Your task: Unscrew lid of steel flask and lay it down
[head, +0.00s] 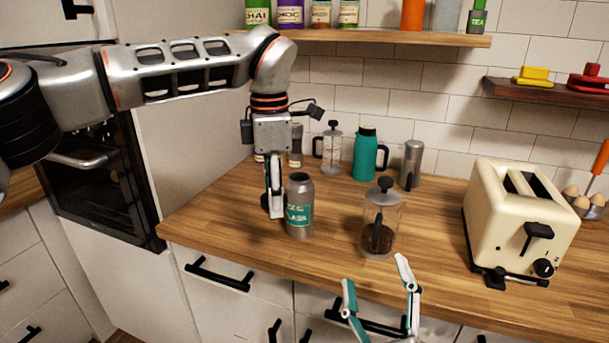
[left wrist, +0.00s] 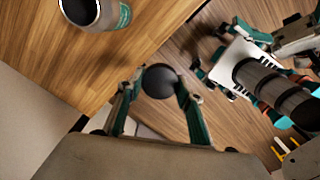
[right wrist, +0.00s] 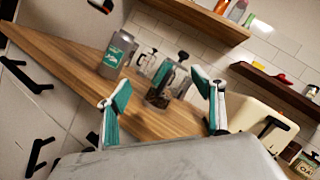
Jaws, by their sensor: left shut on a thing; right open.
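The steel flask (head: 300,224) with a teal label stands upright on the wooden counter, its mouth open and bare. It also shows in the left wrist view (left wrist: 88,12) and right wrist view (right wrist: 117,50). My left gripper (head: 272,212) points down just left of the flask, near the counter's left end. It is shut on the dark round lid (left wrist: 159,81), which is held apart from the flask. In the head view the lid is mostly hidden by the fingers. My right gripper (head: 381,300) is open and empty in front of the counter's front edge.
A French press (head: 380,222) stands right of the flask. A cream toaster (head: 490,225) is further right. Behind stand a teal jug (head: 365,158), a steel grinder (head: 411,163) and another press (head: 331,150). The counter (head: 435,240) is bare between French press and toaster.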

